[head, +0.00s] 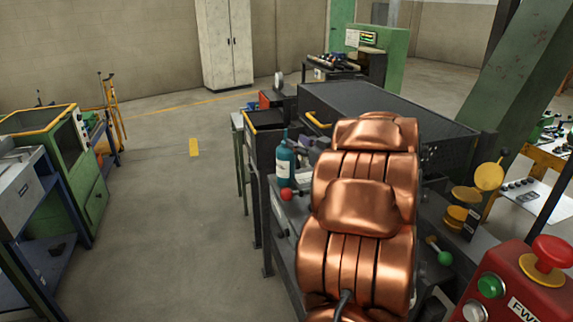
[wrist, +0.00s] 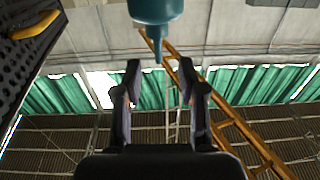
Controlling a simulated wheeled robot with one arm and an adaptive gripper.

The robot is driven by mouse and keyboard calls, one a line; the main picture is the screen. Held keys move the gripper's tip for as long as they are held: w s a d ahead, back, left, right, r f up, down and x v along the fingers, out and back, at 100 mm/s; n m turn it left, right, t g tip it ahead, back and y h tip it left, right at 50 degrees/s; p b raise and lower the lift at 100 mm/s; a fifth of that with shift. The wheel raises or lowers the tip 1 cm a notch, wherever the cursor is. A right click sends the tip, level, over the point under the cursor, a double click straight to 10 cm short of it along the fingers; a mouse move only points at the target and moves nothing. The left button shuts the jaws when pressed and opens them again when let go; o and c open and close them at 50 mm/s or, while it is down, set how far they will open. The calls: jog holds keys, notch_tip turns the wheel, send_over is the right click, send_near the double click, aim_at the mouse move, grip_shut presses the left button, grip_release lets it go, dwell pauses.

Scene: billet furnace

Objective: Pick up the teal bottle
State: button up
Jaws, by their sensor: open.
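The teal bottle (head: 285,166) stands upright on a dark bench in the head view, with a pale label and a narrow neck. It is just left of my copper arm. In the wrist view, the teal bottle (wrist: 155,8) shows at the top edge, its narrow neck pointing down in the picture; most of its body is out of frame. My gripper (wrist: 158,72) is open and empty, with the bottle's narrow end showing between and slightly above its two fingertips. In the head view my gripper is mostly hidden by my arm.
A red ball (head: 286,194) sits just in front of the bottle. A dark open-topped bin (head: 265,119) stands behind it, and a long dark machine housing (head: 385,112) behind my arm. A red button box (head: 520,285) is at lower right. The floor at left (head: 165,220) is clear.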

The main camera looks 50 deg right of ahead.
aim_at(286, 137)
jog(key=shift+w+d+f+p, duration=0.1)
jog(key=shift+w+d+p, duration=0.2)
jog(key=shift+w, duration=0.8)
jog(key=shift+w+d+p, duration=0.15)
jog(key=shift+w+p, duration=0.3)
jog(key=shift+w, duration=0.6)
jog(key=shift+w+d+f+p, duration=0.1)
jog(key=shift+w+d+p, duration=0.2)
jog(key=shift+w, duration=0.8)
jog(key=shift+a, duration=0.15)
grip_shut()
